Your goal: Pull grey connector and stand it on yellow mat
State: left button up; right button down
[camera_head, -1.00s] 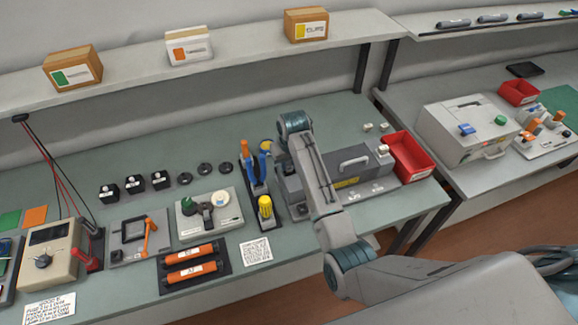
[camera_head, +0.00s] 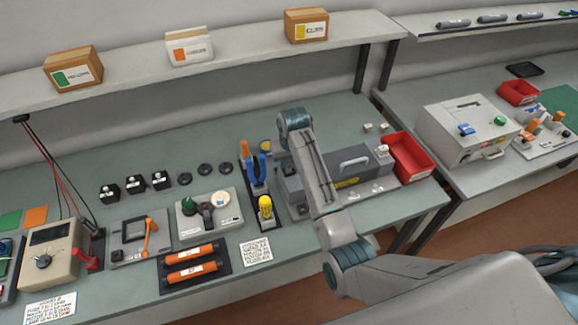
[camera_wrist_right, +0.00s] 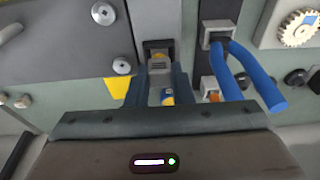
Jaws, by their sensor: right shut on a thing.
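The grey connector (camera_wrist_right: 158,58) sits at a dark square opening on the grey machine, in the middle of the right wrist view. My right gripper (camera_wrist_right: 168,74) is shut on it, one dark finger on either side; I cannot tell whether it is still seated. In the head view, my right gripper (camera_head: 285,166) is at the left end of the grey machine (camera_head: 362,160), mostly behind my arm, and the connector is hidden. A round yellow patch (camera_head: 265,146), possibly the yellow mat, lies behind the tool rack. My left gripper is not in view.
Blue-handled pliers (camera_wrist_right: 238,70) stand close beside the gripper, in the rack with a yellow-handled tool (camera_head: 265,207). A red bin (camera_head: 412,158) is right of the machine. Black discs (camera_head: 205,167) lie to the left. The bench behind them is clear.

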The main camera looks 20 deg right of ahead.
aim_at(289, 162)
jog(key=shift+r, duration=0.45)
jog(key=shift+w+v, duration=0.15)
jog(key=shift+v, duration=0.6)
jog(key=shift+w+v, duration=0.15)
jog(key=shift+v, duration=0.6)
dwell(1.0)
jog(key=shift+w+v, duration=0.2)
jog(key=shift+v, duration=0.8)
jog(key=shift+w+v, duration=0.2)
jog(key=shift+v, duration=0.8)
jog(key=shift+r, duration=0.1)
